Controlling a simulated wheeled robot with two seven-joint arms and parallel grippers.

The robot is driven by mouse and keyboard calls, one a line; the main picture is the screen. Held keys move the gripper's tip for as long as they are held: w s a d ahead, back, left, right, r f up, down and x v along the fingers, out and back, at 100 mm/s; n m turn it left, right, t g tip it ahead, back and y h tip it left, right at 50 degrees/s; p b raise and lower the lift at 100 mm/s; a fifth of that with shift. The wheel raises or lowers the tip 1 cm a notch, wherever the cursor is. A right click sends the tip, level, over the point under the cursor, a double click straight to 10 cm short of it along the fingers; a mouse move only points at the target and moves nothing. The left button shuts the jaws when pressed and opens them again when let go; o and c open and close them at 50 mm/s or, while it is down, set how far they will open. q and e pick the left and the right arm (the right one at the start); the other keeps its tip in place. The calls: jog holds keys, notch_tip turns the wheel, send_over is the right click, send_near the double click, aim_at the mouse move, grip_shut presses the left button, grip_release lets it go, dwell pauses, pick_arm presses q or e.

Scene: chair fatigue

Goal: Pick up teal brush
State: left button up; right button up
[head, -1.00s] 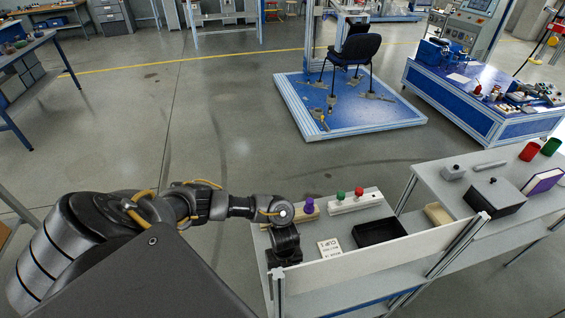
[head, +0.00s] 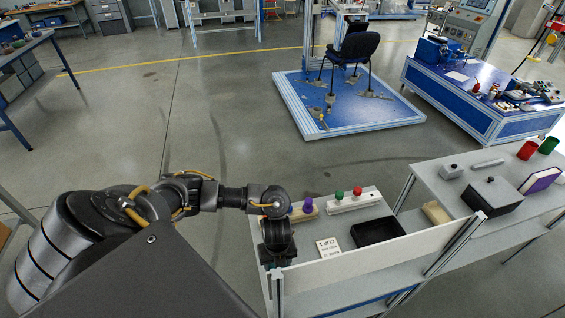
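I cannot make out a teal brush anywhere in the head view. My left gripper (head: 278,262) points down at the left end of the near grey table (head: 365,269), behind its white front board (head: 400,254). Its fingers are dark and small, partly hidden by the board and a post, so I cannot tell whether they are open or hold anything. My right gripper is not in view.
Close to the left gripper are a wooden block with a purple knob (head: 308,206), a white card (head: 328,247) and a black tray (head: 390,236). A white bar with red and green knobs (head: 353,202) lies behind. A dark box (head: 493,196) stands on the right table.

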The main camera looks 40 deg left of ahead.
pick_arm(q)
jog(key=s+a+r+p, duration=0.1)
jog(key=s+r+p, duration=0.1)
jog(key=s+r, duration=0.5)
jog(key=shift+s+a+r, duration=0.25)
jog(key=shift+s+a, duration=0.1)
jog(key=shift+s, duration=2)
